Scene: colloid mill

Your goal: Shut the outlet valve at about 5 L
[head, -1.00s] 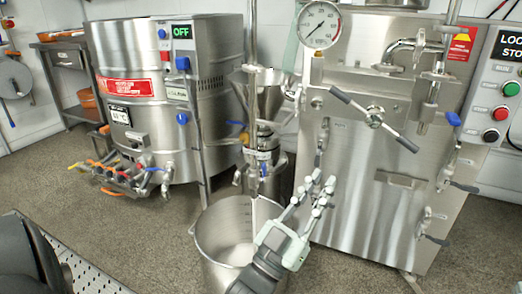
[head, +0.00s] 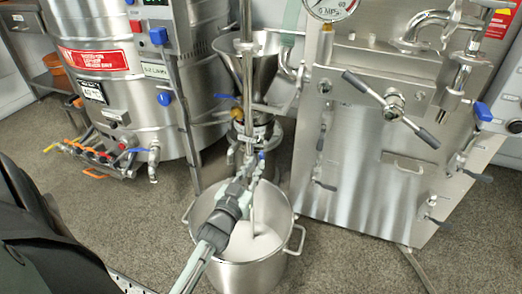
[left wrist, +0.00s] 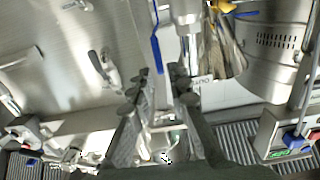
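The colloid mill (head: 250,75), with a steel funnel on top, stands behind a large steel pot (head: 250,275). The pot holds white liquid, and a pale vertical stream or rod (head: 252,208) runs down into it. The outlet valve's blue lever (left wrist: 157,52) hangs in the left wrist view just beyond my fingertips; a bit of blue (head: 262,155) shows at the fingertips in the head view. My left gripper (head: 252,168) is above the pot, close to the outlet. In the left wrist view its fingers (left wrist: 162,82) are apart and nothing is between them. My right gripper is out of view.
A steel kettle (head: 115,90) with several coloured valves stands at the left. A steel cabinet (head: 370,150) with a gauge (head: 328,5) and a cross handle (head: 392,103) stands at the right. A vertical pipe (head: 246,60) rises before the mill. Speckled floor is clear around the pot.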

